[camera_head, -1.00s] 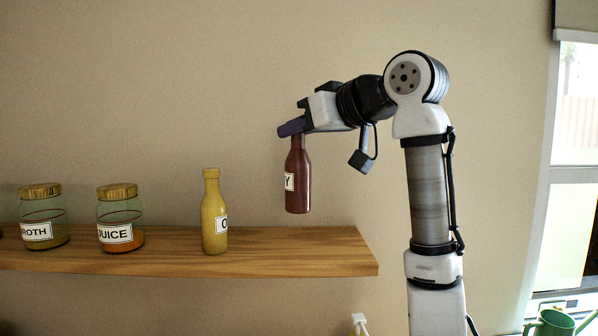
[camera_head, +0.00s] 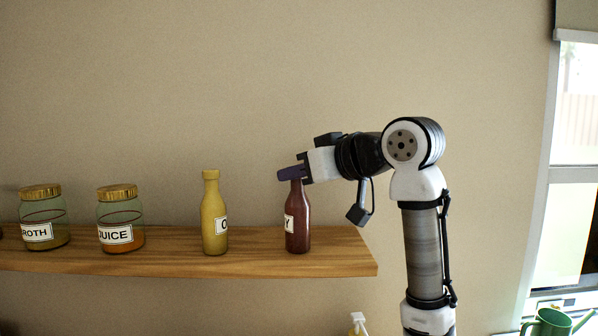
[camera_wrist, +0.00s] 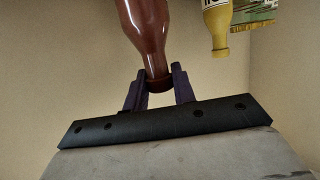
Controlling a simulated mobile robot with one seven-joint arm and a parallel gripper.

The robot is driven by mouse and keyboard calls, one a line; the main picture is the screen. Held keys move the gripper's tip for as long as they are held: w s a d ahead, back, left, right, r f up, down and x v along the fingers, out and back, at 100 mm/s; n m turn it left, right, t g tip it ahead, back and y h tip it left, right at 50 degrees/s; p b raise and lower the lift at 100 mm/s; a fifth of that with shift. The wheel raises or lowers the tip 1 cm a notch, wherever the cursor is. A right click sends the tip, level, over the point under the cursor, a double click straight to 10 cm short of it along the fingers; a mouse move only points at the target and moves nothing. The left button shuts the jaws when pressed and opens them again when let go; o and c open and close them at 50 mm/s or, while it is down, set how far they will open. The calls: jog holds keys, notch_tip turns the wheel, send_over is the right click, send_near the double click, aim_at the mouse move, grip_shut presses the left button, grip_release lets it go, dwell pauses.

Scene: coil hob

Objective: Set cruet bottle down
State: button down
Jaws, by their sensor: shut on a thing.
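The cruet bottle is a dark red-brown bottle (camera_head: 298,222) with a white label whose visible letter is "Y". It is upright at the right part of the wooden shelf (camera_head: 340,252), its base at the shelf's surface; whether it fully touches is hard to tell. My gripper (camera_head: 291,173) is shut on its neck from the right, hiding the top. In the wrist view the bottle (camera_wrist: 148,30) appears upside down, its neck between the two purple fingers of my gripper (camera_wrist: 158,82).
A yellow bottle (camera_head: 214,218) stands to the left on the shelf, with a gap between; it also shows in the wrist view (camera_wrist: 218,28). Further left stand the juice jar (camera_head: 120,220) and the broth jar (camera_head: 43,220). The shelf's right end is clear.

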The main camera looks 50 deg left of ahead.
jog(key=c, duration=1.1)
grip_release()
jog(key=shift+f, duration=0.15)
jog(key=shift+c, duration=0.2)
jog(key=shift+r, duration=0.25)
jog(key=shift+w+d, duration=0.1)
jog(key=shift+d, duration=0.3)
jog(key=b+v, duration=0.4)
jog(key=v, duration=0.7)
jog(key=shift+r, duration=0.15)
